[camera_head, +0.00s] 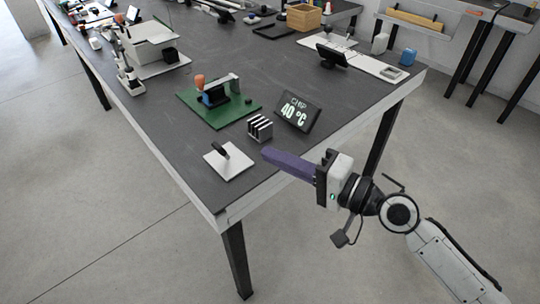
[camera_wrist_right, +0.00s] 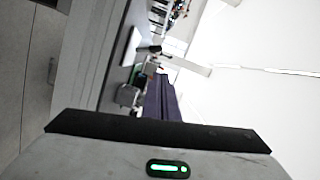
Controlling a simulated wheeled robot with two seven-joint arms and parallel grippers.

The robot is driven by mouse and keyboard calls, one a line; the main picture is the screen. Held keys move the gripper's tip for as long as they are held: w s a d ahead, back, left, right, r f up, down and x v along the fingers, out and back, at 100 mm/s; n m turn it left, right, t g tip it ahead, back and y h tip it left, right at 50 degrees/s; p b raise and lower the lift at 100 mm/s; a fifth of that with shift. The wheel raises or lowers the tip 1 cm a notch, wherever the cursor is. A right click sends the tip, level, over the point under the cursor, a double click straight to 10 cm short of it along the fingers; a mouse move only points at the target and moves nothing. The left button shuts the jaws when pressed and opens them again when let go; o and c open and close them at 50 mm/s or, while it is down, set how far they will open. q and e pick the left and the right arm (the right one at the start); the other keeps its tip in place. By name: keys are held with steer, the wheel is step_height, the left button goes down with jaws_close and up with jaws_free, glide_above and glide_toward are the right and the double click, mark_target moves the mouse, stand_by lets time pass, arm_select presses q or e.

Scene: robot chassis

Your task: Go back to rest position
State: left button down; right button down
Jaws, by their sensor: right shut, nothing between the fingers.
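My right gripper (camera_head: 266,154) comes in from the right in the head view, with its long purple fingers pressed together and nothing between them. It hovers near the front right corner of the dark table (camera_head: 200,130), beside the striped heatsink block (camera_head: 259,127). In the right wrist view the purple fingers (camera_wrist_right: 162,100) point away from the camera, with the table to their left. My left gripper is not in the head view.
A display reading 40 °C (camera_head: 297,111), a green board (camera_head: 219,105) and a white plate with a black handle (camera_head: 230,160) stand near this table end. A wooden box (camera_head: 303,17) is farther back. Open floor (camera_head: 470,220) lies to the right.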

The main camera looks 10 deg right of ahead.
stand_by(0.5)
steer(key=s+d+f+n+g+h+p, duration=0.1)
steer(key=s+f+n+h, duration=0.3)
steer(key=s+f, duration=0.5)
steer(key=s+d+f+n+g+h+p, duration=0.2)
steer(key=s+f, duration=0.8)
steer(key=f, duration=0.6)
steer(key=n+g+h+p, duration=0.1)
steer(key=n+h, duration=0.1)
steer(key=n, duration=0.1)
steer(key=shift+s+d+f+n+g+h, duration=0.2)
steer(key=shift+f+n+g+h, duration=0.1)
steer(key=shift+h, duration=0.1)
